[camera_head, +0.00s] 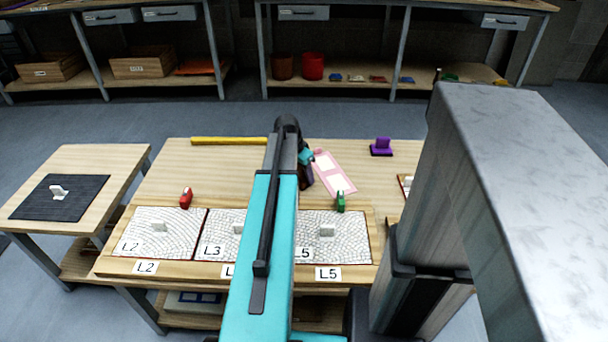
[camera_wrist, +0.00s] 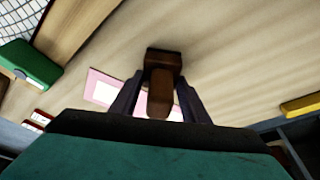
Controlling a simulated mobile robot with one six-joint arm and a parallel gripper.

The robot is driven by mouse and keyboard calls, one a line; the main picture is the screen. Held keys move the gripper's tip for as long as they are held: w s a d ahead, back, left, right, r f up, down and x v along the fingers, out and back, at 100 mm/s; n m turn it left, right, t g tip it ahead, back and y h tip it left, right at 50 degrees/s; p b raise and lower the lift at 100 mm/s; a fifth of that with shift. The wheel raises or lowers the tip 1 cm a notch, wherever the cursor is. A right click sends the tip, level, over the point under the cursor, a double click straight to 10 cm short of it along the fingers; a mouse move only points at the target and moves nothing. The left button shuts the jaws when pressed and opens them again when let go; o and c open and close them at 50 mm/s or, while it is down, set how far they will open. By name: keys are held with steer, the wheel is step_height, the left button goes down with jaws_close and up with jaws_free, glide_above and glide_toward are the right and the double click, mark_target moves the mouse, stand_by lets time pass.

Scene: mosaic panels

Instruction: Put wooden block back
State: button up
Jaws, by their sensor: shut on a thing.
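The brown wooden block (camera_wrist: 163,62) is between the fingers of my gripper (camera_wrist: 159,92) in the wrist view, and the gripper is shut on it. The block's wider end points away from my wrist. Whether it touches the table or hangs above it I cannot tell. In the head view my arm covers the block and most of the gripper, over the middle of the worktable (camera_head: 230,165).
White mosaic panels (camera_head: 180,222) with handles lie along the table's front, labelled L2, L3 and L5. A red piece (camera_head: 186,198), green piece (camera_head: 341,201), pink card (camera_head: 333,172), purple piece (camera_head: 381,148) and yellow bar (camera_head: 229,141) lie around. A side table (camera_head: 110,165) holds a black mat (camera_head: 35,204).

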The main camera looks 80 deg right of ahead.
steer(key=shift+f, duration=0.15)
steer(key=o, duration=1)
steer(key=shift+o, duration=0.2)
steer(key=p+v, duration=0.1)
steer(key=v, duration=1.1)
steer(key=shift+p, duration=0.3)
